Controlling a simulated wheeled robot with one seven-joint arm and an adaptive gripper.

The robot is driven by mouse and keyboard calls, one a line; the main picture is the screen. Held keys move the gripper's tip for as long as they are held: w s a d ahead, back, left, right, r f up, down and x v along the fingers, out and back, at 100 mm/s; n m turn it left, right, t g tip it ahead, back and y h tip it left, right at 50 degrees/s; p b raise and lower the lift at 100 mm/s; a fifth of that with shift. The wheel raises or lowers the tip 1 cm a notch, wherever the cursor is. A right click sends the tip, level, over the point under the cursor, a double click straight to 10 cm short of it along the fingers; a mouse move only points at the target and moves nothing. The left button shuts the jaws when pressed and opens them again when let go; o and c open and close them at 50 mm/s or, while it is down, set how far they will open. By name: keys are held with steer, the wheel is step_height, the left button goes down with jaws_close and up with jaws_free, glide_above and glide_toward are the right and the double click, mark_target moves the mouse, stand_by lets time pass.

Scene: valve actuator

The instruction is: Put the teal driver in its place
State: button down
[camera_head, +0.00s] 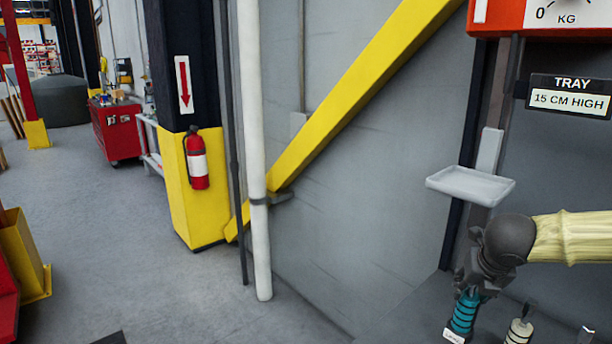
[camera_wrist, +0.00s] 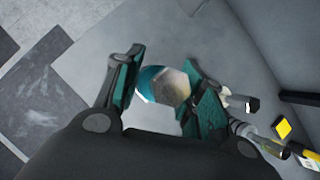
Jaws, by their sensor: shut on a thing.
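My gripper (camera_head: 478,281) is at the lower right of the head view, pointing down. It is shut on the teal driver (camera_head: 464,313), whose banded teal handle hangs below the fingers with a small pale label near its lower end. In the wrist view the driver (camera_wrist: 151,80) sits between the two teal-padded fingers of my gripper (camera_wrist: 166,88), with its pale faceted end facing the camera. The driver's lower part is cut off or hidden, and I cannot tell what is beneath it. No place marked for it is readable.
A cream-handled tool (camera_head: 519,331) stands close right of the driver. More tools, one with a yellow part (camera_wrist: 283,129), are at the right of the wrist view. A pale tray (camera_head: 471,186) juts out above my gripper. A white pipe (camera_head: 254,150) and yellow brace (camera_head: 345,95) are left.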

steer(key=w+d+p, duration=0.2)
steer(key=w+d, duration=0.3)
steer(key=d, duration=0.1)
steer(key=shift+s+f+p, duration=0.15)
steer(key=shift+f+p, duration=0.4)
steer(key=shift+f, duration=0.85)
steer(key=shift+s+f+p, duration=0.1)
steer(key=shift+f+p, duration=0.4)
steer(key=shift+f, duration=0.9)
steer(key=shift+w+d, duration=0.1)
